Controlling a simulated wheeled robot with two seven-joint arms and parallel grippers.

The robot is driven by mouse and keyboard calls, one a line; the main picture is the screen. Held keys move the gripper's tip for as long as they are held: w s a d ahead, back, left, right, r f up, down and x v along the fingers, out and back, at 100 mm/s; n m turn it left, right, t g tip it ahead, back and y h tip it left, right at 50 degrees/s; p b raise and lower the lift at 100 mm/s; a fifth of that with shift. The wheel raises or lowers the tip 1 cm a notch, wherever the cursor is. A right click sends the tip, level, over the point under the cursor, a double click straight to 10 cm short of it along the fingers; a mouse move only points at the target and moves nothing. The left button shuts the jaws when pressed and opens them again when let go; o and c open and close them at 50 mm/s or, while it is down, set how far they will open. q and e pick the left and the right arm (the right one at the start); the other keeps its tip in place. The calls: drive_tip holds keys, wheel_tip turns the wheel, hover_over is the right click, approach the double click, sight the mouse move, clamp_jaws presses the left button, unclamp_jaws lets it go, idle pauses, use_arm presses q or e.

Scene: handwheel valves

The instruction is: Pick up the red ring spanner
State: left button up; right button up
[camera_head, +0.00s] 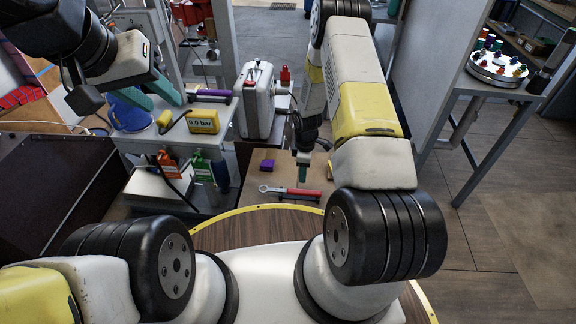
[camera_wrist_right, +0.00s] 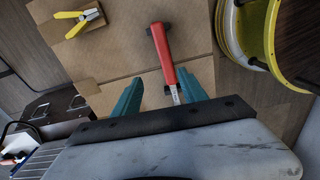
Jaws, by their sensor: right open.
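The red ring spanner (camera_head: 303,193) lies flat on a brown cardboard surface (camera_head: 250,195) in front of my base, its metal ring end to the left and its red handle to the right. My right gripper (camera_head: 303,172) points down just beyond the spanner. In the right wrist view, the red handle (camera_wrist_right: 162,52) runs toward the gap between the open teal fingers (camera_wrist_right: 160,88), which are empty; the ring end is hidden behind the gripper body. My left gripper (camera_head: 165,103) is open over the grey bench at left, its teal fingers apart, far from the spanner.
A purple block (camera_head: 267,165) lies on the cardboard behind the spanner. Yellow-handled pliers (camera_wrist_right: 80,20) lie on cardboard in the wrist view. A grey case (camera_head: 257,105) and a yellow gauge box (camera_head: 203,121) stand behind. A turntable with coloured knobs (camera_head: 497,70) is at right.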

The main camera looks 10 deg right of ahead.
sight(300, 191)
drive_tip(key=shift+n, duration=0.3)
drive_tip(key=f, duration=0.3)
drive_tip(key=a+f, duration=0.1)
drive_tip(key=f, duration=0.2)
drive_tip(key=s+f, duration=0.1)
drive_tip(key=f, duration=0.2)
drive_tip(key=shift+a, duration=0.15)
drive_tip(key=shift+f, duration=0.45)
clamp_jaws()
drive_tip(key=shift+w, duration=0.1)
